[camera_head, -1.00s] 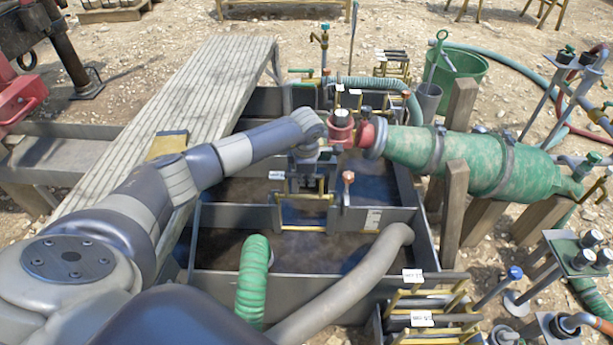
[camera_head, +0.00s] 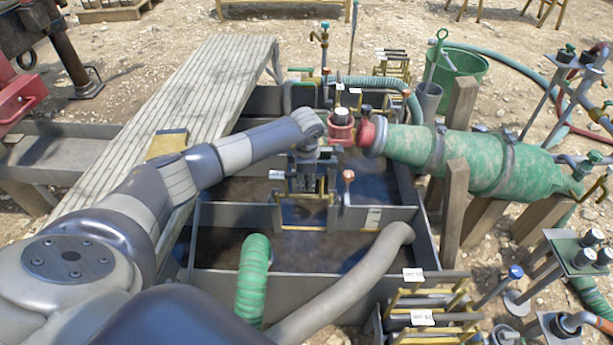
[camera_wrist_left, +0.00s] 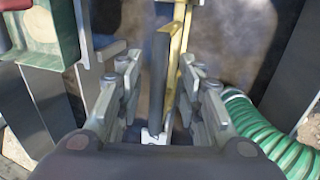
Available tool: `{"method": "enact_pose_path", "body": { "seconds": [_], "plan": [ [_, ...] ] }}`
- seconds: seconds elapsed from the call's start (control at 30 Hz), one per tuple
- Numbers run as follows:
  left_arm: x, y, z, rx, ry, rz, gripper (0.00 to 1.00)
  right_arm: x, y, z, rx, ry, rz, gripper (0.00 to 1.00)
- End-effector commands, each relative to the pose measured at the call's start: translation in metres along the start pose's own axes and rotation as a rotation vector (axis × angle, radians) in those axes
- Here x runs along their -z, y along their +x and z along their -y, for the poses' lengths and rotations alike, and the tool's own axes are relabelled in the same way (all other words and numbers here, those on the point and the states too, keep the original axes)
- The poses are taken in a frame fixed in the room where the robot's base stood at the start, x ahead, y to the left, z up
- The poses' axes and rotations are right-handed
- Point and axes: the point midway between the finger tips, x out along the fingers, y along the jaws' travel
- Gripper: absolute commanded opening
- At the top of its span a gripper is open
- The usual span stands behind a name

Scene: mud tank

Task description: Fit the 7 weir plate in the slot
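My left gripper (camera_head: 306,186) points down over the middle of the tank, at a divider with yellow slot guides. In the left wrist view its two fingers (camera_wrist_left: 160,100) stand apart. A dark grey upright plate edge (camera_wrist_left: 159,82) runs between them beside a yellow guide (camera_wrist_left: 180,55), with visible gaps to both fingers. A white tag (camera_wrist_left: 155,137) shows near its lower end. I cannot read a number, nor tell whether this is the 7 weir plate. Labelled plates stand in a yellow rack, with white tags (camera_head: 413,275), at the lower right. My right gripper is not in view.
A red fitting (camera_head: 342,130) and a green cylinder (camera_head: 470,160) lie just right of my gripper. A green hose (camera_head: 254,270) and a grey pipe (camera_head: 350,280) enter the front compartment. A ribbed walkway (camera_head: 190,110) crosses at left.

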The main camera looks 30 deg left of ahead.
Motion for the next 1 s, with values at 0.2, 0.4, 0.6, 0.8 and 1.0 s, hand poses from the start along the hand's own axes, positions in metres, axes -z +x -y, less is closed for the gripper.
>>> {"method": "enact_pose_path", "body": {
  "seconds": [0.2,0.4,0.6,0.8,1.0],
  "plan": [
    [0.0,-0.029,-0.002,-0.005,0.001,0.003,0.34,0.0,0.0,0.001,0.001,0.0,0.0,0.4],
    [0.0,-0.073,-0.002,-0.007,0.001,0.003,0.34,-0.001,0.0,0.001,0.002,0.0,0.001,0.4],
    [0.0,-0.106,-0.002,-0.004,0.0,0.003,0.34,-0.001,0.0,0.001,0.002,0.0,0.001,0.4],
    [0.0,-0.119,-0.001,-0.003,-0.001,0.001,0.34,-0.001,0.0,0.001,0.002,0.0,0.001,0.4],
    [0.0,-0.12,-0.001,-0.002,-0.001,0.001,0.34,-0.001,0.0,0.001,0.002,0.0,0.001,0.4]
  ]
}}
